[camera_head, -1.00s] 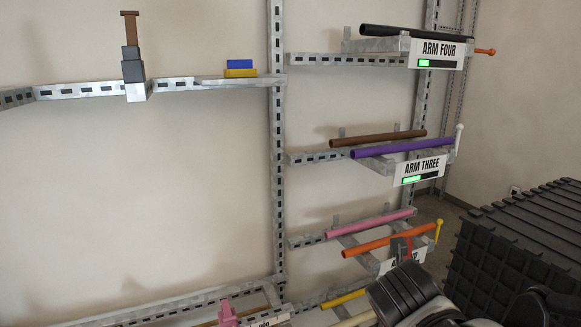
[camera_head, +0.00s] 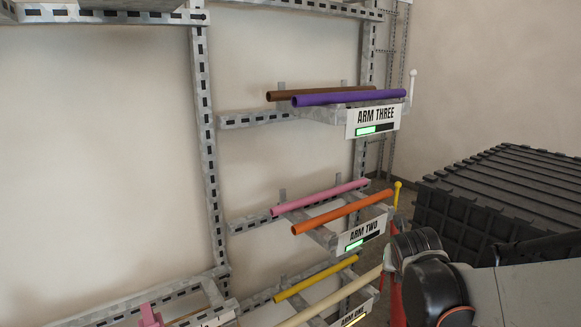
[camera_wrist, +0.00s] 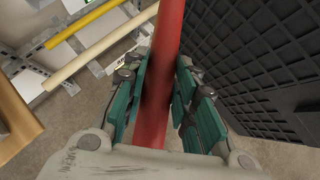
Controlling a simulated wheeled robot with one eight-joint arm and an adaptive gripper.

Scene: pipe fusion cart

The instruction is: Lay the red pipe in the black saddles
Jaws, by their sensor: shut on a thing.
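My gripper (camera_wrist: 160,97) is shut on the red pipe (camera_wrist: 169,30) in the wrist view. Its teal-padded fingers lie on both sides of the pipe, which runs up out of the top of the picture. In the head view part of the red pipe (camera_head: 397,303) shows upright beside my arm at the bottom right. My arm hides the fingers there. I cannot make out the black saddles in either view.
A wall rack holds an orange pipe (camera_head: 342,211), pink pipe (camera_head: 320,197), purple pipe (camera_head: 350,97), brown pipe (camera_head: 320,94), yellow pipe (camera_head: 315,278) and cream pipe (camera_head: 335,298).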

